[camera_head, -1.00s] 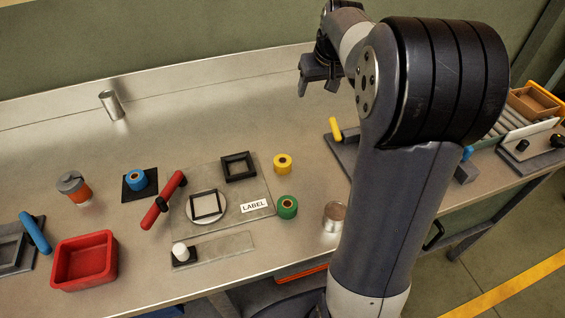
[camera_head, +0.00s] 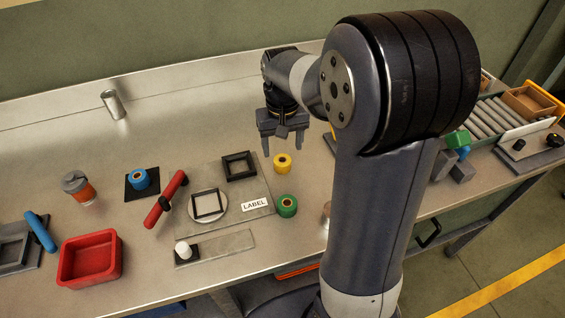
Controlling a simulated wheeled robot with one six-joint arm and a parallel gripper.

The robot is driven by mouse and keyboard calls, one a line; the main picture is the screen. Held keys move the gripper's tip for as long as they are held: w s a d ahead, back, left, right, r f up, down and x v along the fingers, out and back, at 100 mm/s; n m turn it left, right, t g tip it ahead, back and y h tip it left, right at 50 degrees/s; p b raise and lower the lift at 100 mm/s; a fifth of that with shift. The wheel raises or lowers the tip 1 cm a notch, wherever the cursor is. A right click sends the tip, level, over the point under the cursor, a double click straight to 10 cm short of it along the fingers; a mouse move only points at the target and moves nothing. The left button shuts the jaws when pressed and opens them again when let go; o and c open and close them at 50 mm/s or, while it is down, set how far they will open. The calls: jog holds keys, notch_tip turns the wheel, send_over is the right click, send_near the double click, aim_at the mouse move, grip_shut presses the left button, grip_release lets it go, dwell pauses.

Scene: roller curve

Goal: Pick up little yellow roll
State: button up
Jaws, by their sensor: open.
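The little yellow roll (camera_head: 282,164) stands on the bench to the right of the grey plate, with a dark hole in its top. My gripper (camera_head: 282,150) is open and empty, with its fingers pointing down. In the picture its fingertips show just above the yellow roll, one to each side. The roll is in full view, and I cannot tell how high the fingers are over it.
A green roll (camera_head: 287,206) stands just in front of the yellow one. The grey plate (camera_head: 232,215) carries square black frames and a label. A red-handled tool (camera_head: 166,200), a blue roll (camera_head: 138,179) and a red bin (camera_head: 90,260) are to the left. The back of the bench is mostly clear.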

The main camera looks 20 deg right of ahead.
aim_at(283, 160)
jog(key=f, duration=0.4)
jog(key=shift+s+a+f, duration=0.1)
jog(key=shift+s+f, duration=0.15)
jog(key=shift+s, duration=0.05)
jog(key=c, duration=1)
